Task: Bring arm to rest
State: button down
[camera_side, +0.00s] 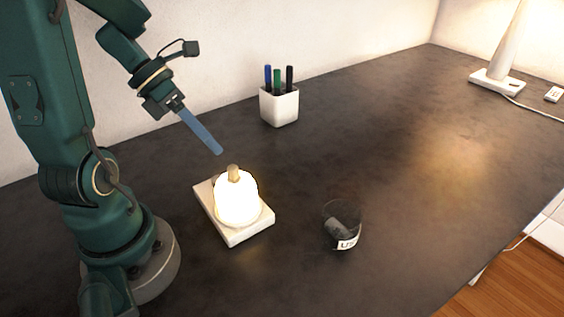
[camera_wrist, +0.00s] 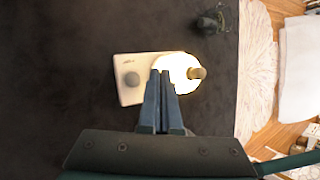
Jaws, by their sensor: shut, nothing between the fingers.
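My arm is green and stands at the left in the side view. My gripper (camera_side: 217,151) has bluish fingers and is shut and empty, in the air above and left of a glowing white lamp (camera_side: 237,203). The lamp has a tan knob on top and stands on a pale square base (camera_side: 233,236). In the wrist view the closed fingertips of my gripper (camera_wrist: 163,74) overlap the near edge of the lit lamp (camera_wrist: 176,66). The pale base (camera_wrist: 128,94) shows there too, with a grey round knob on it.
A dark glass jar (camera_side: 342,226) with a white label stands right of the lamp. A white cup (camera_side: 279,106) with several pens stands near the wall. A larger lamp (camera_side: 497,80) and a small white remote (camera_side: 553,94) are at the far right. The dark tabletop (camera_side: 400,150) between is clear.

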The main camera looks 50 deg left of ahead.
jog(key=w+d+r+n+t+y, duration=0.3)
jog(key=w+r+n+t, duration=0.3)
jog(key=r+n, duration=0.2)
jog(key=w+d+r+n+t+y, duration=0.3)
jog(key=w+r+n+t, duration=0.2)
jog(key=r+n, duration=0.3)
jog(key=s+d+f+n+g, duration=0.1)
jog(key=s+f+n+g, duration=0.2)
jog(key=n, duration=0.4)
jog(key=s+d+f+n+g, duration=0.1)
jog(key=s+f+n+g, duration=0.2)
jog(key=s+n, duration=0.3)
jog(key=s+d+f+n+g, duration=0.1)
jog(key=s+f+n+g, duration=0.2)
jog(key=n, duration=0.4)
jog(key=shift+s+d+f+n+g, duration=0.15)
jog(key=shift+s+d+f+n, duration=0.05)
jog(key=shift+s+f, duration=0.25)
jog(key=shift+s+d+f+n+g, duration=0.2)
jog(key=shift+s+f, duration=0.1)
jog(key=shift+f, duration=0.25)
